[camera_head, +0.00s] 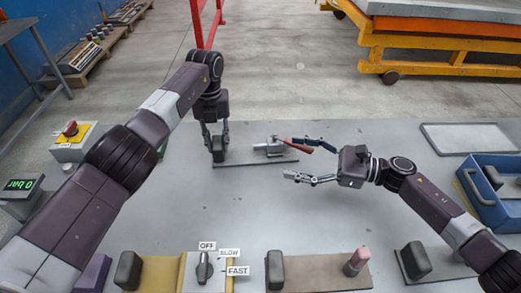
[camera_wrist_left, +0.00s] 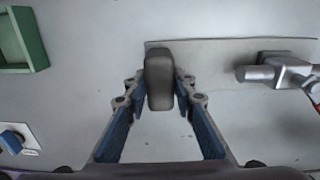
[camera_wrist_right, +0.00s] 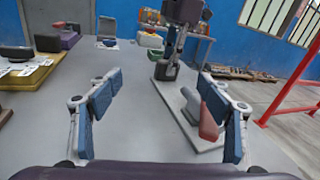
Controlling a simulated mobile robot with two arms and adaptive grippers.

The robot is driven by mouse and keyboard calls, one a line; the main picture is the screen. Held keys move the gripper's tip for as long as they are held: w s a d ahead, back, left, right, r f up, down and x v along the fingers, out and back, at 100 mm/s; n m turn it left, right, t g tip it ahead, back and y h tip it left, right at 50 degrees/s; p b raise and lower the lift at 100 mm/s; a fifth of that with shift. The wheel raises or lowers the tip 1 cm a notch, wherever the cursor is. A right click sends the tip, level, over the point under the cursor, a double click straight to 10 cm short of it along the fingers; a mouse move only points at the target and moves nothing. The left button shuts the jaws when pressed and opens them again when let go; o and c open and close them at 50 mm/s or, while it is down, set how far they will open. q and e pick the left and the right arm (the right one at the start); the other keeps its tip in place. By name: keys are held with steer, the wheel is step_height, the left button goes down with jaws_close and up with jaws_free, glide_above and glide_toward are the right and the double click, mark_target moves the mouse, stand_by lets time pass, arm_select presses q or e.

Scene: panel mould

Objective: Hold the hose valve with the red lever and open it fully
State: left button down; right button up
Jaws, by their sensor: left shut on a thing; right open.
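The hose valve (camera_head: 267,148) is a grey metal body on a thin plate (camera_head: 240,163) in the middle of the table. Its red lever (camera_head: 298,145) points right, and it also shows in the right wrist view (camera_wrist_right: 208,122). A dark upright block (camera_wrist_left: 160,80) stands at the plate's left end. My left gripper (camera_head: 217,148) is shut on this block, one finger on each side. My right gripper (camera_head: 289,158) is open at the valve's right. Its far finger is close beside the red lever; whether they touch I cannot tell.
A display (camera_head: 20,184) reads 0 bar at the left. A selector knob (camera_head: 204,268) marked OFF, SLOW, FAST and several blocks line the front edge. A blue crate (camera_head: 478,187) is at right.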

steer(key=shift+o, duration=1)
steer(key=s+a+r+n+g, duration=0.1)
steer(key=a+n+g, duration=0.1)
steer(key=a, duration=0.1)
steer(key=s+a+n+g+h, duration=0.1)
steer(key=s+a+n+g, duration=0.1)
steer(key=a+n+g, duration=0.1)
steer(key=shift+s+a+r, duration=0.3)
steer(key=shift+a+r, duration=0.1)
steer(key=shift+a, duration=0.35)
steer(key=s+a+n+g+h, duration=0.3)
steer(key=n+h, duration=0.3)
steer(key=w+d+r+n+t+h, duration=0.2)
steer(key=w+d+r+t+h, duration=0.4)
steer(key=w+d+r+h, duration=0.45)
steer(key=shift+h, duration=0.95)
steer(key=x, duration=0.4)
steer(key=a+x, duration=0.1)
steer(key=x, duration=0.3)
steer(key=s+x, duration=0.1)
steer(key=x, duration=0.4)
steer(key=shift+a+f, duration=0.3)
steer(key=shift+f, duration=0.15)
